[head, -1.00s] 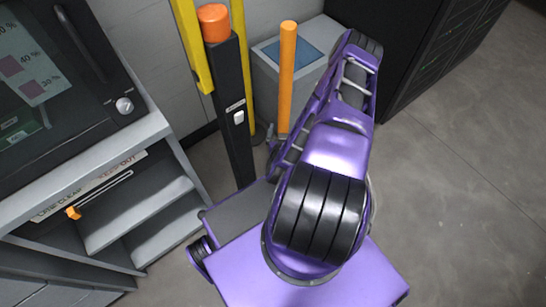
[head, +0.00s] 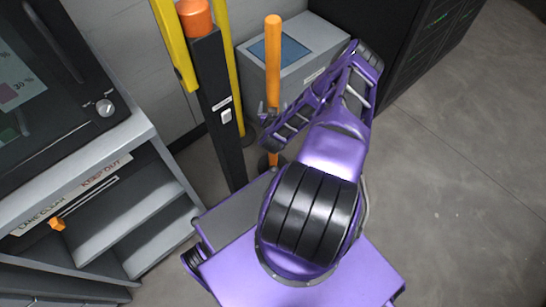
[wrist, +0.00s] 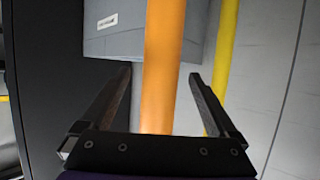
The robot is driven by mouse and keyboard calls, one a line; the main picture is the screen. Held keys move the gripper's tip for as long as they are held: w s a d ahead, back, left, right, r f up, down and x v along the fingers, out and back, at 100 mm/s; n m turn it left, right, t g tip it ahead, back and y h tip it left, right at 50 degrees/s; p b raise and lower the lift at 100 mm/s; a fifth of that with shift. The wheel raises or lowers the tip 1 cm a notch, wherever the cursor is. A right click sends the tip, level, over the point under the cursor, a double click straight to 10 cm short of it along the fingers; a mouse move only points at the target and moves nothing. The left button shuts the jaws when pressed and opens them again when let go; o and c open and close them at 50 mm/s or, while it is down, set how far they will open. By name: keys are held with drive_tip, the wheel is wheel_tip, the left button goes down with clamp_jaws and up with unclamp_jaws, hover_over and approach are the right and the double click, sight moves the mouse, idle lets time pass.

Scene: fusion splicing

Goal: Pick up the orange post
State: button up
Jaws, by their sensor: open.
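The orange post (head: 273,62) stands upright beside the grey cabinet in the head view, its lower part partly hidden by my arm. It fills the middle of the wrist view (wrist: 163,65). My gripper (wrist: 160,78) is open, with one finger to each side of the post in the wrist view. I see no finger pressed on the post, and its exact depth between the fingers is hard to tell. In the head view my gripper (head: 268,115) is at the post, about midway up it, small and partly hidden.
A grey cabinet (head: 318,48) with a blue top panel stands behind the post. A black orange-capped post (head: 222,105) and yellow poles (head: 172,40) stand to the left. A grey shelf unit (head: 130,215) is at the left; a dark rack (head: 405,45) is at the right. Open floor (head: 455,180) lies right.

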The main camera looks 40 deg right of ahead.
drive_tip(key=shift+x, duration=1.55)
clamp_jaws()
drive_tip(key=shift+r, duration=0.15)
